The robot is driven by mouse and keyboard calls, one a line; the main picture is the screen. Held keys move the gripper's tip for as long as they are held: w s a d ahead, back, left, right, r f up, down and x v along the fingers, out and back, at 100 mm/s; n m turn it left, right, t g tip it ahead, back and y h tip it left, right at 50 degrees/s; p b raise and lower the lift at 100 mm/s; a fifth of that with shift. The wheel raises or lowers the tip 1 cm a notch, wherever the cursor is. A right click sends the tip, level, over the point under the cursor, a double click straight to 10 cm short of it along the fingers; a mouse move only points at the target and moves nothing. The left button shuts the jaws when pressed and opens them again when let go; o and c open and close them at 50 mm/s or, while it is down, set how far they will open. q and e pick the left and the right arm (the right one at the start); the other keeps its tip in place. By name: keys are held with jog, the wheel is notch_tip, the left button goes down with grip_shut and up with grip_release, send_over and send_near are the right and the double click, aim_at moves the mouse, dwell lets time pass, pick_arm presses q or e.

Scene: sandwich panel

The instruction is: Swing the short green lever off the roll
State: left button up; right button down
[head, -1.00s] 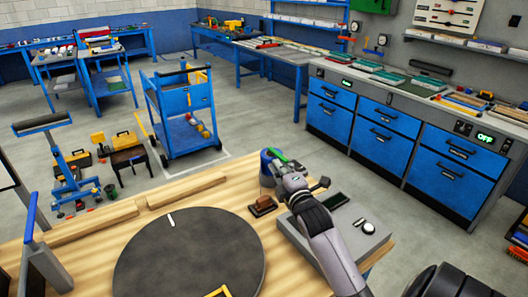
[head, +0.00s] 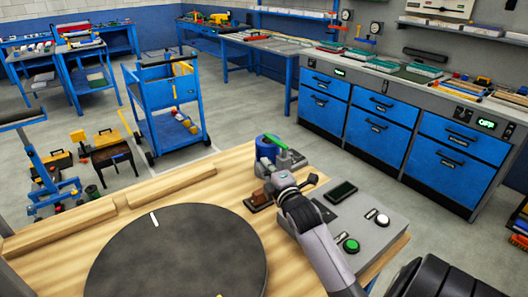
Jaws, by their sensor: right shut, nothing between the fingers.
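The short green lever (head: 276,141) lies across the top of the blue roll (head: 265,151), at the far edge of the wooden bench in the head view. My right gripper (head: 273,168) is just in front of the roll, on its near right side. Its jaws are shut and hold nothing. It partly hides the near side of the roll and whatever mount the lever has. I cannot tell whether the fingers touch the roll or the lever. My left gripper is out of view.
A dark round disc (head: 175,262) covers the near middle of the bench. A brown block on a dark base (head: 258,198) sits left of my gripper. A grey control box (head: 378,221) with green and white buttons stands right of it. Wooden rails (head: 170,187) line the left edge.

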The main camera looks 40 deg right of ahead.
aim_at(265, 144)
jog(key=w+d, duration=0.2)
jog(key=w, duration=0.1)
jog(key=w+d+p, duration=0.1)
jog(key=w+d, duration=0.2)
jog(key=w+d+p, duration=0.1)
jog(key=w+d, duration=0.1)
jog(key=shift+w+d, duration=0.25)
jog(key=shift+w, duration=0.15)
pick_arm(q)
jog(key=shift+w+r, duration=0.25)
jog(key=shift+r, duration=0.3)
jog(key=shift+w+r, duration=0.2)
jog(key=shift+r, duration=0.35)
pick_arm(e)
jog(key=shift+w+a, duration=0.1)
